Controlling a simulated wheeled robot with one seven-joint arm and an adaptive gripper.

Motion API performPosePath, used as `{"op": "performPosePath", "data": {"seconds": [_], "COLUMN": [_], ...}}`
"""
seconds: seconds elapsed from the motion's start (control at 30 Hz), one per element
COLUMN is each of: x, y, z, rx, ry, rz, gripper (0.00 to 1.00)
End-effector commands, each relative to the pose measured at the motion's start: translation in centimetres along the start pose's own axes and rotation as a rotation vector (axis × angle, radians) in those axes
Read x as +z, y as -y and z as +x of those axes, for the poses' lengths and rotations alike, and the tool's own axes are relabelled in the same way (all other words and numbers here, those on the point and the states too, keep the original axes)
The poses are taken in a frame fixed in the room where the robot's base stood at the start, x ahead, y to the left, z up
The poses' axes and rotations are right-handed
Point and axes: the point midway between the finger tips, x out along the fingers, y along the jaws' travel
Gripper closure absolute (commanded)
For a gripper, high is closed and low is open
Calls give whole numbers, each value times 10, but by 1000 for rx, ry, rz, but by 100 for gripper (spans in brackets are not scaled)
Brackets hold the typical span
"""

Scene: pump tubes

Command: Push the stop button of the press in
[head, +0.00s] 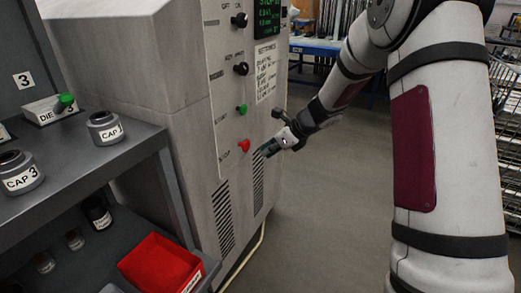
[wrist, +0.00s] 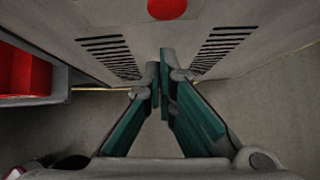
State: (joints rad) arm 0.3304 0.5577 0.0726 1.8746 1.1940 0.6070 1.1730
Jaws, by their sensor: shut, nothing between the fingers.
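The press (head: 178,90) is a tall grey cabinet with a light control panel. Its stop button (head: 244,146) is a red knob low on that panel, below a green button (head: 242,109). In the wrist view the red stop button (wrist: 167,8) is at the top edge, partly cut off. My gripper (head: 262,152) is just right of the stop button in the head view, and a gap shows between them. In the wrist view my gripper (wrist: 162,68) has its fingertips together, empty, pointing at the panel below the button. I cannot tell the exact distance to the panel.
A grey shelf unit (head: 100,160) with labelled cap pots stands left of the press. A red bin (head: 160,265) sits on its lower shelf and also shows in the wrist view (wrist: 24,72). Vent slots lie below the button. The floor (head: 330,200) right of the press is clear.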

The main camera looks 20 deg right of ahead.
Motion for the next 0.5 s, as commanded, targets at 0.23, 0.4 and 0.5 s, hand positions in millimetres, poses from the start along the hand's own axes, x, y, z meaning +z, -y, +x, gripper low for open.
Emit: {"op": "performPosePath", "data": {"seconds": [0.23,0.4,0.5], "x": [6,5,4], "y": [0,0,-1], "z": [-59,-81,-88], "rx": [-4,-3,-1], "ry": [4,4,4], "rz": [-4,-4,-4], "gripper": [100,100,100]}}
